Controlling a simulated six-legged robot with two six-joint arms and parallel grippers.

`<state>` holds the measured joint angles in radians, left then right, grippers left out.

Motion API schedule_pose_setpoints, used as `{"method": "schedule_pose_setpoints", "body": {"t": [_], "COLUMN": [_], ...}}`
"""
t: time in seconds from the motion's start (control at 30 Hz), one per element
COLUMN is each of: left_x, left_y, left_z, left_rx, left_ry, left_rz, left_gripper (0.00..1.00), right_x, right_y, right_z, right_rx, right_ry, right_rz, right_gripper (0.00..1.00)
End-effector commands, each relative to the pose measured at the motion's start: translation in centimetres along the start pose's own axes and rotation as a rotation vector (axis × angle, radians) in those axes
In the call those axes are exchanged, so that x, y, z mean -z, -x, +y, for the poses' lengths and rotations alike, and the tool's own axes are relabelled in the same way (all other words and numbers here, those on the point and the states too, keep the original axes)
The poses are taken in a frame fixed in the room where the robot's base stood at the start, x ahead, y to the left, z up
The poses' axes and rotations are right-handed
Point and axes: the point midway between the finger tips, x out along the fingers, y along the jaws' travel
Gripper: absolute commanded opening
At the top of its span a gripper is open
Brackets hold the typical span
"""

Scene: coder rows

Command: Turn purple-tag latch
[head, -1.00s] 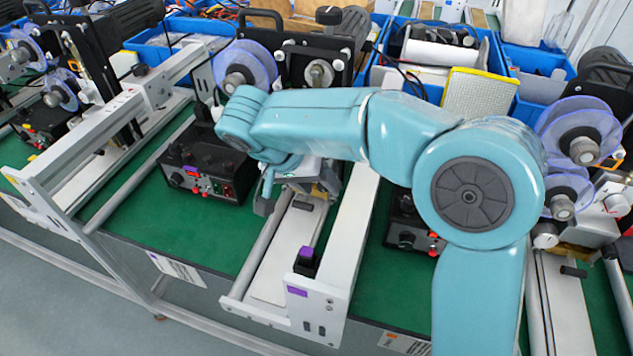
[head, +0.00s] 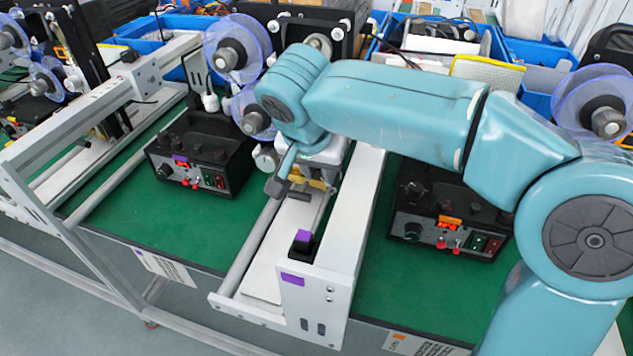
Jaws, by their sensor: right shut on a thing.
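The coder with the purple tag (head: 293,280) on its white front bracket stands in the middle of the head view. A short dark latch lever (head: 299,193) shows on it below the yellow-and-white head. My right gripper (head: 281,186) is at this lever, its arm reaching in from the right. It is shut on the latch; my own wrist hides most of the jaws, so the exact contact is not clear. My left gripper is not in view.
A black control box (head: 203,158) stands left of the coder, and another box (head: 450,220) with an orange tag stands right. Clear plastic reels (head: 238,48) rise behind. Blue bins (head: 540,75) line the back. Bare green bench (head: 145,215) shows at left.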

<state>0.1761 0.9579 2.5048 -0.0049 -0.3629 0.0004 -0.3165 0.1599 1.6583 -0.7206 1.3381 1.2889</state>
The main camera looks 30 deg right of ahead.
Motion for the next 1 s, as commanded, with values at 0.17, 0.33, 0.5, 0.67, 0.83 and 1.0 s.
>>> {"method": "schedule_pose_setpoints", "body": {"t": [0.17, 0.33, 0.5, 0.67, 0.83, 1.0], "left_x": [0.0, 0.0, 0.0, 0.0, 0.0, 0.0], "left_y": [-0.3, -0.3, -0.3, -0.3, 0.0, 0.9], "left_z": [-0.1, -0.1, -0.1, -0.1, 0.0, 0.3], "left_rx": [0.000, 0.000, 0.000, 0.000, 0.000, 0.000], "left_ry": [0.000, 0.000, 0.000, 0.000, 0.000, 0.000], "left_rz": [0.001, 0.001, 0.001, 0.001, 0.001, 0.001], "left_gripper": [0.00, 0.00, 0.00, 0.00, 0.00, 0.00], "right_x": [0.0, 0.0, 0.0, 0.0, 0.1, 0.2], "right_y": [0.1, 0.1, 0.1, 0.1, 1.0, 4.7], "right_z": [0.1, 0.1, 0.1, 0.1, 0.0, 0.0], "right_rx": [0.022, 0.021, 0.021, 0.020, 0.023, 0.025], "right_ry": [-0.009, -0.008, -0.008, -0.008, -0.007, -0.007], "right_rz": [-0.001, -0.001, -0.001, -0.001, 0.001, 0.002], "right_gripper": [0.00, 0.00, 0.51, 0.51, 0.51, 0.51]}}
